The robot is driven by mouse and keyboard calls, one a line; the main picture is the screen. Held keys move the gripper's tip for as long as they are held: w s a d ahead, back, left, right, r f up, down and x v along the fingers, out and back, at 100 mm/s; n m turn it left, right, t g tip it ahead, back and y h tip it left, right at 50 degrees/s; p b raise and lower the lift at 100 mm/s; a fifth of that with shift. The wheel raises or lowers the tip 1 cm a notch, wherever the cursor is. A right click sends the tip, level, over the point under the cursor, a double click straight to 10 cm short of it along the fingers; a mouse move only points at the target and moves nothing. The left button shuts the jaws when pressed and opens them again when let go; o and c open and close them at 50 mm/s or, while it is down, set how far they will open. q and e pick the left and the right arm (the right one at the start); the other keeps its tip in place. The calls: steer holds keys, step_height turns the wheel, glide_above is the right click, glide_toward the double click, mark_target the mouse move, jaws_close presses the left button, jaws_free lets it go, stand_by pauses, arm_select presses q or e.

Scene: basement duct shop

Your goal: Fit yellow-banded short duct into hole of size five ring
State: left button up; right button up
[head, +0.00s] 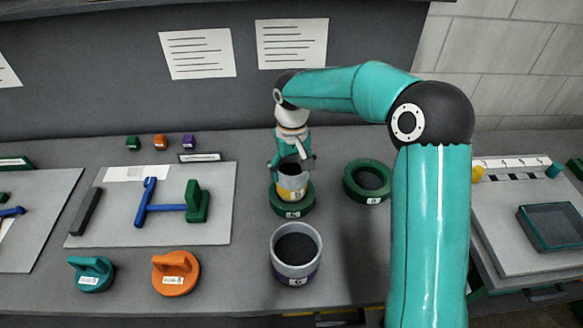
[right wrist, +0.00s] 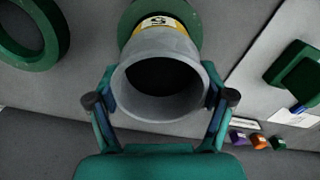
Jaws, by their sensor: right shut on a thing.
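The yellow-banded short duct (head: 292,183) is a grey open tube, upright in the head view. My right gripper (head: 291,161) is shut on its upper part, with one finger on each side; the gripper also shows in the right wrist view (right wrist: 160,98). A green ring (head: 292,211) with a small white label lies directly under the duct. The duct's lower end is hidden, so I cannot tell how deep it sits in the hole. The duct's open mouth (right wrist: 160,88) faces the right wrist camera, with the green ring (right wrist: 190,14) behind it. My left gripper is not in view.
A second green ring (head: 367,181) lies to the right with its hole empty. A wider grey duct with a purple band (head: 297,254) stands in front. Orange (head: 175,273) and teal (head: 91,273) handled discs lie front left. A board (head: 215,223) with blue and green pieces is at left.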

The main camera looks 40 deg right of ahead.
mark_target(291, 174)
steer(key=shift+f, duration=0.4)
steer(key=o, duration=1.7)
steer(key=shift+c, duration=0.2)
step_height(291, 174, up, 12)
